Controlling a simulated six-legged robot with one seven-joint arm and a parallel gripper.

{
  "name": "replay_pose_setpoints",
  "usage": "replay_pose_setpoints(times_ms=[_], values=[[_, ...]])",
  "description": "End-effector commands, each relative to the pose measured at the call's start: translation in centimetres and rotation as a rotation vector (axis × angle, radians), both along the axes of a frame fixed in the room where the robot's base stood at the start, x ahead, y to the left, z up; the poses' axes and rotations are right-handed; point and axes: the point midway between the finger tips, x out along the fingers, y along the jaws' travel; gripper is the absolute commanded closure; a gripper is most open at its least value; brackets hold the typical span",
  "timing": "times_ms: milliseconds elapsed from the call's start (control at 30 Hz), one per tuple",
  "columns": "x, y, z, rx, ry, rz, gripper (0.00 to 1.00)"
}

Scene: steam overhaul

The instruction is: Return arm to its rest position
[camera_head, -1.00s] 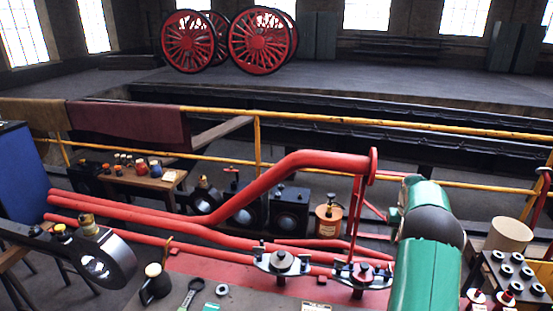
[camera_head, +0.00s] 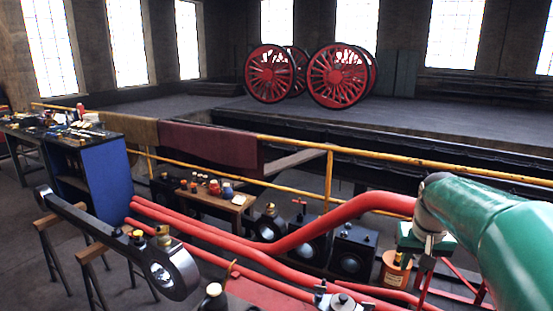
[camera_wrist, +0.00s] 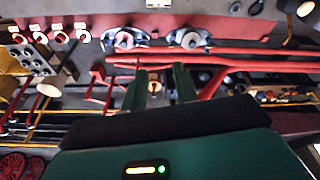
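My arm (camera_head: 490,225), green with grey joints, reaches in from the right edge of the head view and covers part of the red pipes (camera_head: 345,212). The red pipes run across behind the fingertips, and an orange can shows in the gap beyond. I cannot tell how far the fingers are from the pipes.
A dark connecting rod (camera_head: 110,238) lies on trestles at the left. A blue-sided bench (camera_head: 105,172), a small wooden table (camera_head: 235,203) with small pots, and an orange can (camera_head: 394,270) stand around. A yellow railing (camera_head: 330,180) crosses behind, with red wheels (camera_head: 340,75) beyond it.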

Motion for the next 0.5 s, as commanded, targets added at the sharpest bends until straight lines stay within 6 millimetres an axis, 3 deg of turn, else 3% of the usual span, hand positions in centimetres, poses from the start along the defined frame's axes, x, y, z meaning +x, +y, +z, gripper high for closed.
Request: replay_pose_setpoints(times_ms=[33, 233, 500], values=[[-1.4, 1.8, 0.8, -0.005, -0.019, 0.021, 0.71], [-6.9, 7.5, 2.1, -0.016, -0.082, 0.090, 0.71], [-15.0, 13.3, 1.2, -0.021, -0.169, 0.184, 0.71]])
